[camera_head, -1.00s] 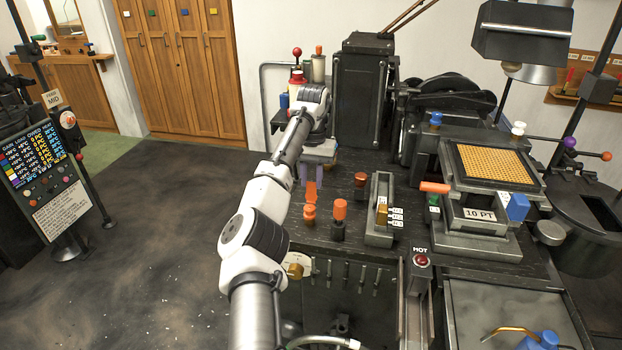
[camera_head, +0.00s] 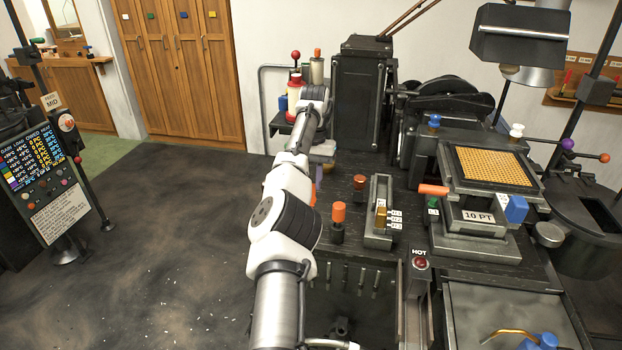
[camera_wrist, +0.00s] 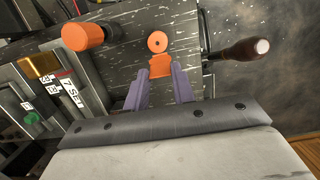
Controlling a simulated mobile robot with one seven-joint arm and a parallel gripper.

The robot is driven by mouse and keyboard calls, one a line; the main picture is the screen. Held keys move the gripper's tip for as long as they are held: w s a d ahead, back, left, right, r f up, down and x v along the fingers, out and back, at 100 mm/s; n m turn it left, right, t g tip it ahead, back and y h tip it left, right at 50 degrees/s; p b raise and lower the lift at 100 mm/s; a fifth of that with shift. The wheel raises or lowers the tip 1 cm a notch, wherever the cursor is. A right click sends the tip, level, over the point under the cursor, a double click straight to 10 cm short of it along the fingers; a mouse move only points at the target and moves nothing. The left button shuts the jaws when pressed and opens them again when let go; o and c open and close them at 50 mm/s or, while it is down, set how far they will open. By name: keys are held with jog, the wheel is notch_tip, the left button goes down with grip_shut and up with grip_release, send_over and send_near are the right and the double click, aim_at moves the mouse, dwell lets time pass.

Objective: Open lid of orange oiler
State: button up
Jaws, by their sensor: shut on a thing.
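The orange oiler shows in the wrist view as a round orange top (camera_wrist: 157,42) with a small dark hole. Its orange lid (camera_wrist: 159,66) is a flap standing beside that top, on the side toward me. My gripper (camera_wrist: 160,73) has its two purple fingers on either side of the lid, shut on it. In the head view my arm hides the oiler and lid, and only a bit of my gripper (camera_head: 319,173) shows.
A dark handle (camera_wrist: 240,50) juts out at the bench edge.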

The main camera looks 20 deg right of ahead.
jog(key=o, duration=1)
jog(key=shift+f, duration=0.1)
notch_tip(320, 180, up, 8)
jog(key=w, duration=0.1)
jog(key=shift+d+f, duration=0.25)
jog(key=shift+d, duration=0.15)
